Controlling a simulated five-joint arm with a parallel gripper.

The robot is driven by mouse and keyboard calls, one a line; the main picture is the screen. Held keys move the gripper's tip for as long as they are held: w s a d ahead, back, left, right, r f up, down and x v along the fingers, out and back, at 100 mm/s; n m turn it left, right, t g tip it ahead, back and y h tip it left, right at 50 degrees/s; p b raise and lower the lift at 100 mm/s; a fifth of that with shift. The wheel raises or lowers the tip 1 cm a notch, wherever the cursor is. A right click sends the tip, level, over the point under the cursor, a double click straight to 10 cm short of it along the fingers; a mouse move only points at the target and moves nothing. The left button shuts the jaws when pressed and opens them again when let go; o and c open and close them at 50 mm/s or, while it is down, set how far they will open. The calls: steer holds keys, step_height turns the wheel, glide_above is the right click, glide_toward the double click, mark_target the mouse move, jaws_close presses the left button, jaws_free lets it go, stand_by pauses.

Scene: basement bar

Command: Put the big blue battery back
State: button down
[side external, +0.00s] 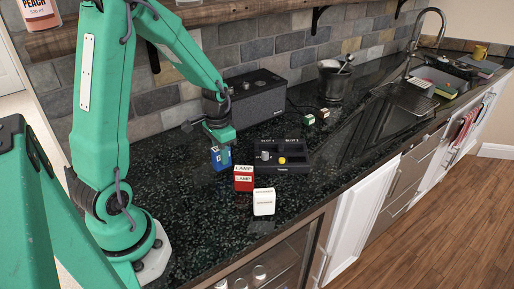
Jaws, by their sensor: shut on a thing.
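My gripper (218,134) points down over the dark counter and is shut on the big blue battery (221,158). The battery looks roughly upright in the jaws; I cannot tell whether its base touches the counter. To its right is a black charger (292,165) with two bays marked as slots at the back. A grey knob and a yellow button sit on its front part. Both bays look empty from here. The blue battery is to the left of the charger and apart from it.
A red battery-like block (243,180) and a white block (264,203) stand in front of the charger. A dark speaker (257,98) stands behind. The front counter is mostly clear.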

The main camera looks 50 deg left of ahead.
steer(key=shift+f, duration=0.55)
steer(key=shift+f, duration=0.15)
steer(key=c, duration=1.2)
jaws_free()
steer(key=shift+o, duration=0.2)
steer(key=shift+r, duration=6.15)
steer(key=shift+d, duration=0.1)
